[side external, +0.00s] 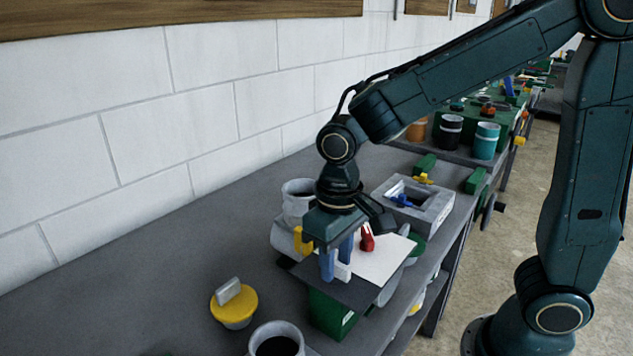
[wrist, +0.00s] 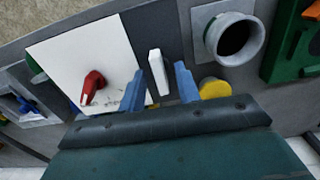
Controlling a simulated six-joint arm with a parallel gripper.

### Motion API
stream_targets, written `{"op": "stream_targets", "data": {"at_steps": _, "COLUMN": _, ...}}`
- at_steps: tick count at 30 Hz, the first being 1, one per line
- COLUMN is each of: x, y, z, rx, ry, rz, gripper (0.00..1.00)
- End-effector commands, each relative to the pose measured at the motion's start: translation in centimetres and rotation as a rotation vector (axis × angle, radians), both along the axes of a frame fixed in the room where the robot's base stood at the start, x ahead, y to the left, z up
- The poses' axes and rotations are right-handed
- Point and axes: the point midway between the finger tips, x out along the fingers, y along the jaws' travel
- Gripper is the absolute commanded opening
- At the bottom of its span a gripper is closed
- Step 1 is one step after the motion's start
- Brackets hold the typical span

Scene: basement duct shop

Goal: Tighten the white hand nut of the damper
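The white hand nut (wrist: 158,72) is an upright white tab standing on a dark grey plate beside a white panel. In the side external view the nut (side external: 342,271) shows partly, behind and beside the blue fingers. My gripper (wrist: 160,78) is open, with one blue finger on each side of the nut and a visible gap on both sides. My gripper (side external: 336,262) points down over the dark plate (side external: 352,294). A red handle (side external: 367,238) stands on the white panel (side external: 385,256); it also shows in the wrist view (wrist: 92,86). How far down the fingertips reach is unclear.
A yellow cap (side external: 233,304) with a grey tab sits left of the plate. A grey open pipe (side external: 276,341) stands in front, and another (side external: 298,200) behind my gripper. A grey block with a blue handle (side external: 403,201) lies to the right.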

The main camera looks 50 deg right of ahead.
Motion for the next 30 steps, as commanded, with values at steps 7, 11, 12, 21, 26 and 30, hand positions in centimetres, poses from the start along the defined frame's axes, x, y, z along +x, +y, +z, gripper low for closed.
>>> {"op": "stream_targets", "data": {"at_steps": 7, "x": 0.0, "y": 0.0, "z": 0.5, "rx": 0.0, "ry": -0.001, "rz": 0.001, "gripper": 0.33}}
{"op": "stream_targets", "data": {"at_steps": 11, "x": 0.1, "y": 0.0, "z": 1.6, "rx": 0.001, "ry": -0.003, "rz": 0.001, "gripper": 0.33}}
{"op": "stream_targets", "data": {"at_steps": 12, "x": 0.1, "y": 0.0, "z": 2.0, "rx": 0.001, "ry": -0.003, "rz": 0.001, "gripper": 0.33}}
{"op": "stream_targets", "data": {"at_steps": 21, "x": 0.1, "y": 0.0, "z": 6.6, "rx": 0.002, "ry": -0.005, "rz": 0.0, "gripper": 0.33}}
{"op": "stream_targets", "data": {"at_steps": 26, "x": 0.1, "y": 0.0, "z": 9.3, "rx": 0.002, "ry": -0.005, "rz": 0.0, "gripper": 0.33}}
{"op": "stream_targets", "data": {"at_steps": 30, "x": 0.0, "y": 0.0, "z": 11.4, "rx": 0.001, "ry": -0.003, "rz": 0.0, "gripper": 0.33}}
